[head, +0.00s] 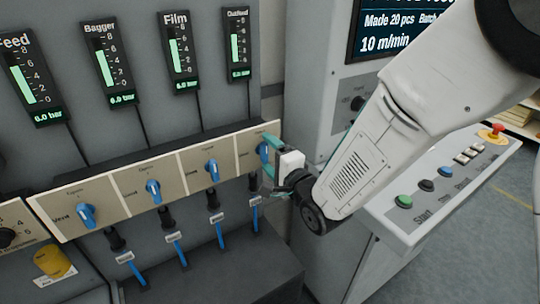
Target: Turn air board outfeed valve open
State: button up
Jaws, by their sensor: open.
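The air board is a grey panel with a row of blue valve handles on a beige strip (133,185). The rightmost valve handle, the outfeed valve (263,151), sits below the gauge labelled Outfeed (238,44), which reads 6.0 bar. My gripper (268,160) is at this valve, coming from the right, with its teal fingers open around or beside the handle. The gripper partly hides the handle and its label, so I cannot tell the handle's exact angle or whether the fingers touch it.
Three other blue handles (212,170) lie to the left under the Film, Bagger and Feed gauges. Blue hoses (220,236) hang below the strip. At right stand a button console (440,185) with a red stop button (491,134) and a display (405,28).

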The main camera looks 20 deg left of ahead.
jog(key=v, duration=0.7)
jog(key=shift+s+d, duration=0.25)
jog(key=shift+s, duration=0.05)
jog(key=s+d+f+n+g+h, duration=0.1)
jog(key=d+f+n+g+h, duration=0.4)
jog(key=f, duration=0.5)
jog(key=s+d+r+n+g+h, duration=0.1)
jog(key=s+d+n+h, duration=0.15)
jog(key=d+h, duration=0.45)
jog(key=s+d+r+g, duration=0.1)
jog(key=s+d+r, duration=0.5)
jog(key=d, duration=0.2)
jog(key=s+d+r+g+h, duration=0.1)
jog(key=s+d+r, duration=0.5)
jog(key=d, duration=0.3)
jog(key=s+d+r+g, duration=0.2)
jog(key=s+d+r, duration=0.4)
jog(key=d, duration=0.3)
jog(key=shift+d+r+n+h, duration=0.2)
jog(key=shift+r+n+h, duration=0.15)
jog(key=shift+r+h, duration=0.05)
